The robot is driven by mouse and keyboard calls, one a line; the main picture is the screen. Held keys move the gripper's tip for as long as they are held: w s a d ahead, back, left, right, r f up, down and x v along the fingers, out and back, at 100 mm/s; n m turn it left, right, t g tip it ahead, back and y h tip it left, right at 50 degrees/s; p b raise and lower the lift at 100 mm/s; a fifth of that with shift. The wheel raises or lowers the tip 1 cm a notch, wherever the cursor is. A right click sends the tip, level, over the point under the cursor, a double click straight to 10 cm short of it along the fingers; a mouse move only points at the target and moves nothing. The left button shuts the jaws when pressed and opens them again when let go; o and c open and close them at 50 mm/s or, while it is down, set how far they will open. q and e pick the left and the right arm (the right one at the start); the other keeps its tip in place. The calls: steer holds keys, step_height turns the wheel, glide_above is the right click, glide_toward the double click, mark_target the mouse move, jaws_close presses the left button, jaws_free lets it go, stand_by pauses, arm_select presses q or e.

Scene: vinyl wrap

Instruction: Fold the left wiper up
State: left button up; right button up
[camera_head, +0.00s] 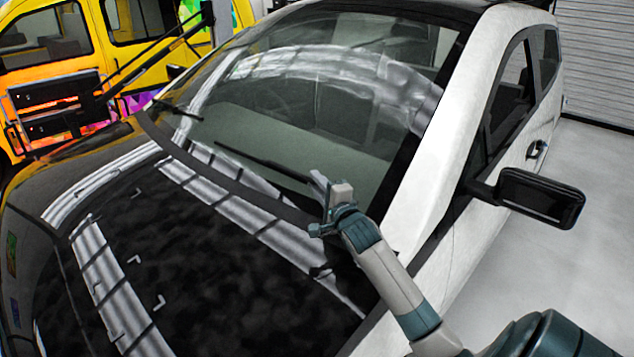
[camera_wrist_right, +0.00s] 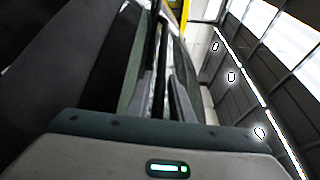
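Two dark wipers lie low on the windshield (camera_head: 310,110) of the white and black car in the head view. The nearer wiper (camera_head: 262,161) runs from mid-glass down to the right toward my right gripper. The other wiper (camera_head: 181,109) is farther left. I cannot tell for certain which one is called left. My right gripper (camera_head: 329,187) is at the lower end of the nearer wiper, over the glass base. In the right wrist view, its fingers (camera_wrist_right: 165,98) stand apart, with a dark narrow bar in line with the gap; contact is unclear. My left gripper is out of view.
The glossy black hood (camera_head: 190,255) spreads below the windshield. A side mirror (camera_head: 538,197) sticks out at the right. A yellow vehicle (camera_head: 50,55) stands at upper left, with dark rods (camera_head: 150,60) in front. Bare floor (camera_head: 590,220) is free at the right.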

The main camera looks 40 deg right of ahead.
jaws_close()
